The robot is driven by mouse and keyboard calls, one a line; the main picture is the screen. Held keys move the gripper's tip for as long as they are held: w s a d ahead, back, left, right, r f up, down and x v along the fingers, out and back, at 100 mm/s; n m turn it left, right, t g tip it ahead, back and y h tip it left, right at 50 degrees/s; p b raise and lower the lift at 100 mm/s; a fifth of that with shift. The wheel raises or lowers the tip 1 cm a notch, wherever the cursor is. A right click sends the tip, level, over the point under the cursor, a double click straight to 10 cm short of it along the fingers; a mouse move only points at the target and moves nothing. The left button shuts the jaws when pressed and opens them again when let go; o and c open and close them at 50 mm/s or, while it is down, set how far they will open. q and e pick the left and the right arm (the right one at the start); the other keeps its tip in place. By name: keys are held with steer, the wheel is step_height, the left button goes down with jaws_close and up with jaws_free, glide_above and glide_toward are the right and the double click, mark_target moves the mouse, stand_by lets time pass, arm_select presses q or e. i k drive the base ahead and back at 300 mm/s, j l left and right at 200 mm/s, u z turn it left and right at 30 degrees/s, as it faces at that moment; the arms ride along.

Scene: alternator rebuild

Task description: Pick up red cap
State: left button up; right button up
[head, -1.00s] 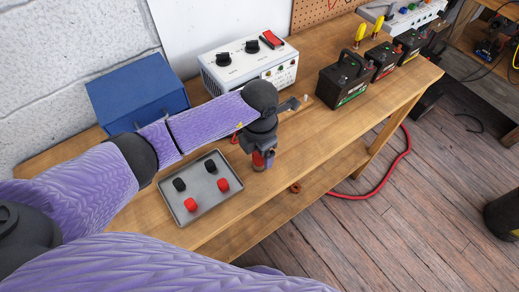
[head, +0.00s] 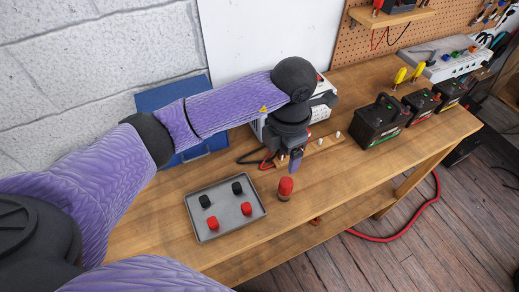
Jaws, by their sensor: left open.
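A red cap (head: 286,185) stands upright on the wooden bench, right of the grey tray (head: 219,238), with a darker part below it. Two more red caps lie in the tray, one to the left (head: 212,223) and one to the right (head: 246,208). Two black caps (head: 237,187) lie behind them. My left gripper (head: 288,162) is open and points down just behind the standing red cap, apart from it in the picture. Nothing shows between its fingers. My right gripper is not in view.
A blue box (head: 173,97) and a white instrument (head: 324,95) stand behind my left arm, partly hidden. Black batteries (head: 379,122) stand to the right. The bench between cap and batteries is clear.

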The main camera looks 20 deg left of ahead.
mark_target(245, 207)
steer(key=u, duration=0.95)
steer(key=k, duration=0.5)
